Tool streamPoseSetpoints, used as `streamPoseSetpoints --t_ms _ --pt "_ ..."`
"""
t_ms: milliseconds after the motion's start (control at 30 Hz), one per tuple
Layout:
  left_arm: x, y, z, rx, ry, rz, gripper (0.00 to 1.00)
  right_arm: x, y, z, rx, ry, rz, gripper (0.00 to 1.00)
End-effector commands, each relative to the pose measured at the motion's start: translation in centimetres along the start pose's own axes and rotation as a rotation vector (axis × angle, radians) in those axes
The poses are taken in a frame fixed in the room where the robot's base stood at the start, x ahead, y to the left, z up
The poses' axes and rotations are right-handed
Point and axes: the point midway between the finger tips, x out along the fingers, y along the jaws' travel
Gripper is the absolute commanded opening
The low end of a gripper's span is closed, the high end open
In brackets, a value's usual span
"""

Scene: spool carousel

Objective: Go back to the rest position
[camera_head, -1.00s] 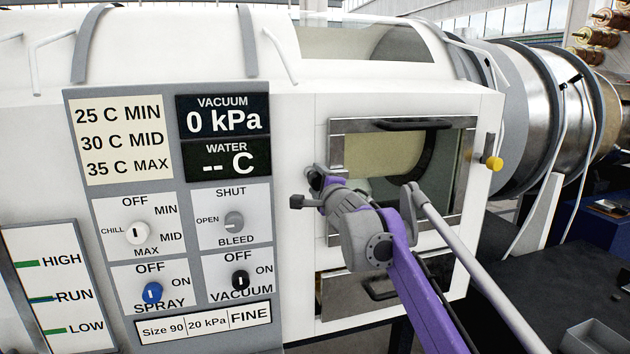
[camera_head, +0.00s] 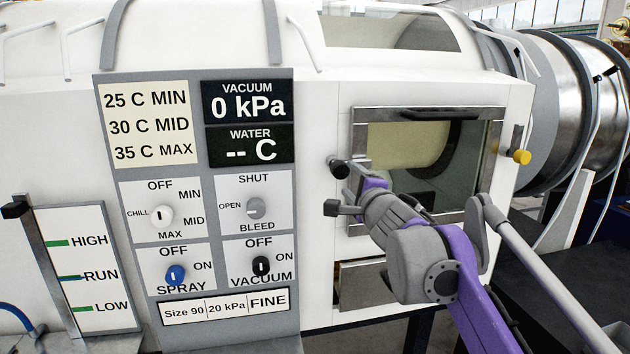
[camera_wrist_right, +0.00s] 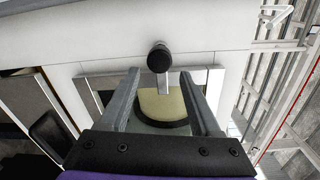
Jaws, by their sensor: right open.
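My right arm comes in from the lower right of the head view. Its gripper (camera_head: 372,184) is in front of the white machine's door (camera_head: 428,112), near the door's left edge, and its fingers are mostly hidden by the wrist. In the right wrist view the gripper (camera_wrist_right: 160,100) is open, its two grey fingers apart. A black round knob on a metal stem (camera_wrist_right: 159,57) shows ahead between the fingers; I cannot tell whether they touch it. The knob also shows left of the door in the head view (camera_head: 339,167). My left gripper is not in view.
A control panel (camera_head: 198,205) with dials and displays is left of the arm. A gauge (camera_head: 88,270) and a black-tipped lever (camera_head: 16,208) stand at the far left. A yellow knob (camera_head: 521,156) is right of the door. A dark table (camera_head: 585,265) lies at the lower right.

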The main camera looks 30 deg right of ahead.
Motion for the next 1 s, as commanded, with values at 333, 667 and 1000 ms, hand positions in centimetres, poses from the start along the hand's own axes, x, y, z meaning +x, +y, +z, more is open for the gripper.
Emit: streamPoseSetpoints --t_ms 333,667,1000 --pt "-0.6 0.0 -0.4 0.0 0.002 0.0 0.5 -1.2 2.2 -0.1 -0.132 0.047 0.046 0.64" --pt "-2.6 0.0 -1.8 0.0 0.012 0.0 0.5 -9.2 15.5 0.1 -0.743 0.055 0.41 0.64" --pt "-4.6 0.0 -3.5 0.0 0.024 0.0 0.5 -22.8 31.9 2.7 -1.376 -0.468 0.774 0.64"
